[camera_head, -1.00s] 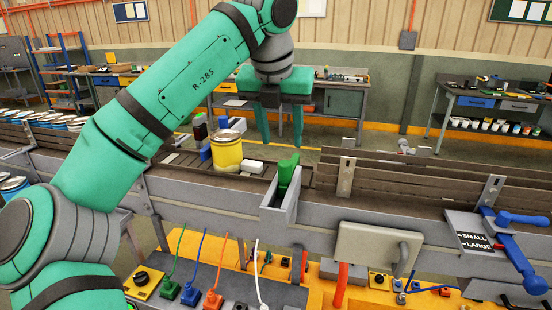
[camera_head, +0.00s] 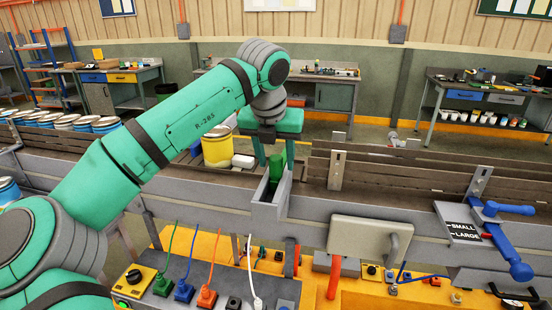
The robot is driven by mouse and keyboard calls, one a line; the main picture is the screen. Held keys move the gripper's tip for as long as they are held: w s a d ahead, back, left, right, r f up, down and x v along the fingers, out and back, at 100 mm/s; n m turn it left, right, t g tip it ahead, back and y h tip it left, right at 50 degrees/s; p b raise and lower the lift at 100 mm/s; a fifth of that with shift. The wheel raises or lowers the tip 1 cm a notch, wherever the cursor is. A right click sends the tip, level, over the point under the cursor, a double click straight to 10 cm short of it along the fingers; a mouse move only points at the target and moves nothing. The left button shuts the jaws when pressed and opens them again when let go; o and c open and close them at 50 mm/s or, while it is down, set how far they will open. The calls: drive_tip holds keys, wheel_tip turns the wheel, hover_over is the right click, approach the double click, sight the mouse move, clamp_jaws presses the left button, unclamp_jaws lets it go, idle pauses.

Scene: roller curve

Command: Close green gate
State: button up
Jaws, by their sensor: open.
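The green gate's upright handle (camera_head: 276,167) stands in a grey metal slot (camera_head: 270,205) on the near side wall of the conveyor. My gripper (camera_head: 276,158) is open, its jaws pointing down. One finger shows on each side of the handle's top in the picture. I cannot tell whether they touch it or are behind it. The gate's lower part is hidden inside the slot.
A blue lever (camera_head: 510,250) with a SMALL/LARGE plate (camera_head: 460,226) is at right.

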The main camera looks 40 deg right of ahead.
drive_tip(key=shift+c, duration=0.3)
clamp_jaws()
drive_tip(key=shift+w+d+r, duration=0.1)
drive_tip(key=shift+w+d, duration=1.15)
drive_tip(key=shift+d, duration=0.1)
drive_tip(key=shift+o, duration=0.3)
unclamp_jaws()
drive_tip(key=shift+w, duration=0.1)
drive_tip(key=v, duration=1)
drive_tip(key=shift+s+a+r, duration=0.1)
drive_tip(key=shift+s+r, duration=0.15)
drive_tip(key=shift+r, duration=0.05)
